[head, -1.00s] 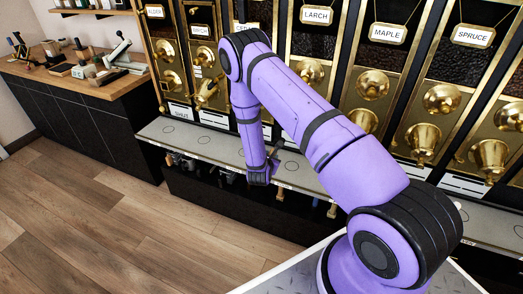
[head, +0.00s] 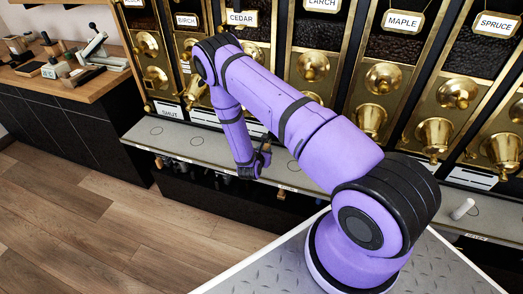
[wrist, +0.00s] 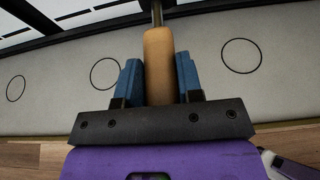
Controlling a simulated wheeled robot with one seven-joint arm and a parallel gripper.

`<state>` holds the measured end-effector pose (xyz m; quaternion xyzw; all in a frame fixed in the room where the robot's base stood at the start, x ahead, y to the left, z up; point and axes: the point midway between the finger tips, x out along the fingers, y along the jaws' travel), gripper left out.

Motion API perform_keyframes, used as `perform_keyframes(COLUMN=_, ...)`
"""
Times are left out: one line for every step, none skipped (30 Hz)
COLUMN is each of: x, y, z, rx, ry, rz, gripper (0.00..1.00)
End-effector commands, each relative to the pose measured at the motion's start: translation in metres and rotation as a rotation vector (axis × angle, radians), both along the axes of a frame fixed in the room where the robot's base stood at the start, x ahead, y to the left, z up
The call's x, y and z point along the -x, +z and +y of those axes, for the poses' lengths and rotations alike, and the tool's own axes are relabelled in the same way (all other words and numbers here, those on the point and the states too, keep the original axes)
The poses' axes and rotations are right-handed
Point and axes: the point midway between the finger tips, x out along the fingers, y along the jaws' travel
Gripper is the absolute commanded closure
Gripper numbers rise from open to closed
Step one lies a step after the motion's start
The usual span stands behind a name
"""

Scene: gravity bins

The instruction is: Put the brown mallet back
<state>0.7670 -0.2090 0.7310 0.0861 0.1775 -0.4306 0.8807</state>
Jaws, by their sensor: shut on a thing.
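In the wrist view a tan-brown handle (wrist: 159,65) with a metal shaft at its top end stands between the blue fingers of my gripper (wrist: 160,85). My gripper is shut on this handle, which I take to be the brown mallet's. The mallet's head is out of view there. In the head view my gripper (head: 256,163) is over the front part of the grey shelf (head: 190,140). The mallet cannot be made out clearly in that view.
Black circles mark the shelf. Brass bins with labels such as CEDAR (head: 242,18) and MAPLE (head: 402,21) rise behind it. A small white cylinder (head: 462,208) stands at the right. A wooden workbench (head: 80,88) with tools is at left. The floor is clear.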

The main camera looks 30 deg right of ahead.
Motion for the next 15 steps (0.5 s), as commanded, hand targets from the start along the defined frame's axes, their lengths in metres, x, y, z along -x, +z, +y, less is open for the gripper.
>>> perform_keyframes(x=0.000, y=0.000, z=0.000, rx=0.001, ry=0.000, rz=-0.001, gripper=1.00)
perform_keyframes(x=0.000, y=0.000, z=0.000, rx=0.000, ry=0.000, rz=-0.001, gripper=1.00)
perform_keyframes(x=0.000, y=0.000, z=0.000, rx=0.000, ry=0.000, rz=-0.001, gripper=1.00)
perform_keyframes(x=0.000, y=0.000, z=0.000, rx=0.001, ry=0.001, rz=-0.001, gripper=1.00)
perform_keyframes(x=0.000, y=0.000, z=0.000, rx=0.001, ry=0.001, rz=-0.001, gripper=1.00)
perform_keyframes(x=0.000, y=0.001, z=0.001, rx=0.001, ry=0.001, rz=-0.001, gripper=1.00)
perform_keyframes(x=0.000, y=0.001, z=0.001, rx=0.002, ry=0.001, rz=-0.001, gripper=1.00)
perform_keyframes(x=0.000, y=-0.001, z=0.000, rx=0.001, ry=0.000, rz=-0.001, gripper=1.00)
perform_keyframes(x=0.000, y=-0.004, z=0.000, rx=0.001, ry=0.000, rz=-0.001, gripper=1.00)
perform_keyframes(x=0.000, y=-0.006, z=0.000, rx=0.001, ry=0.000, rz=-0.001, gripper=1.00)
perform_keyframes(x=0.000, y=-0.008, z=0.000, rx=0.001, ry=0.000, rz=-0.001, gripper=1.00)
perform_keyframes(x=0.000, y=-0.012, z=0.000, rx=0.001, ry=0.000, rz=-0.001, gripper=1.00)
perform_keyframes(x=0.001, y=-0.015, z=0.000, rx=0.001, ry=0.000, rz=0.000, gripper=1.00)
perform_keyframes(x=0.001, y=-0.018, z=0.000, rx=0.001, ry=0.000, rz=0.000, gripper=1.00)
perform_keyframes(x=0.001, y=-0.022, z=0.000, rx=0.001, ry=0.000, rz=-0.001, gripper=1.00)
